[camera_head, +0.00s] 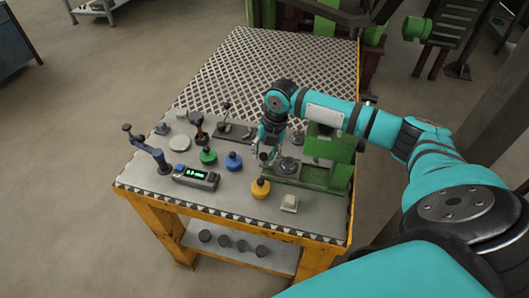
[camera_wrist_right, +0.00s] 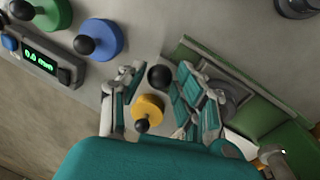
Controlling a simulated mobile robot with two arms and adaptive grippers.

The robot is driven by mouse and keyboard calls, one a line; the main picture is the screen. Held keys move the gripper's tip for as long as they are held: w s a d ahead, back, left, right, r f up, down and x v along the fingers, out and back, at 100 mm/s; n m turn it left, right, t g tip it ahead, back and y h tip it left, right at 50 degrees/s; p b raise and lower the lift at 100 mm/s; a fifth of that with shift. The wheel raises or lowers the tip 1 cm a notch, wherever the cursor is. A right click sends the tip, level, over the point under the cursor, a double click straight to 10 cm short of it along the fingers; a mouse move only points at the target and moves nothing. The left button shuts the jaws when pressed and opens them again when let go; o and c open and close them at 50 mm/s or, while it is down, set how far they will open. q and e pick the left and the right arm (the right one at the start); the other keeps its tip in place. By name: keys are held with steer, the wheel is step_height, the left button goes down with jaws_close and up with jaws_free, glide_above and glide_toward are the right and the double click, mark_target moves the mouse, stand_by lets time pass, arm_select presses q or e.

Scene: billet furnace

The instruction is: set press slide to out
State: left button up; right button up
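The green press (camera_head: 330,150) stands at the right side of the workbench, with a green base that reaches left under a round dark piece (camera_head: 289,166). My right gripper (camera_head: 266,152) points down at the left end of this base. In the right wrist view its two fingers (camera_wrist_right: 160,95) are apart, one on each side of a black ball knob (camera_wrist_right: 159,77). Gaps show on both sides of the knob. Whether the knob belongs to the press slide is hard to tell, as the gripper hides that spot in the head view. My left gripper is out of view.
A yellow round piece with a black knob (camera_head: 260,189) stands just in front of my right gripper. Blue (camera_head: 233,162) and green (camera_head: 208,157) ones stand to its left, near a digital display (camera_head: 196,178). A small pale block (camera_head: 290,203) lies near the front edge.

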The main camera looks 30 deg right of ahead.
jaws_close()
steer(key=shift+w+a+r, duration=0.1)
steer(key=shift+w+a, duration=1.2)
steer(key=shift+w, duration=0.2)
jaws_free()
steer(key=o, duration=0.4)
steer(key=shift+w, duration=0.1)
steer(key=shift+o, duration=0.2)
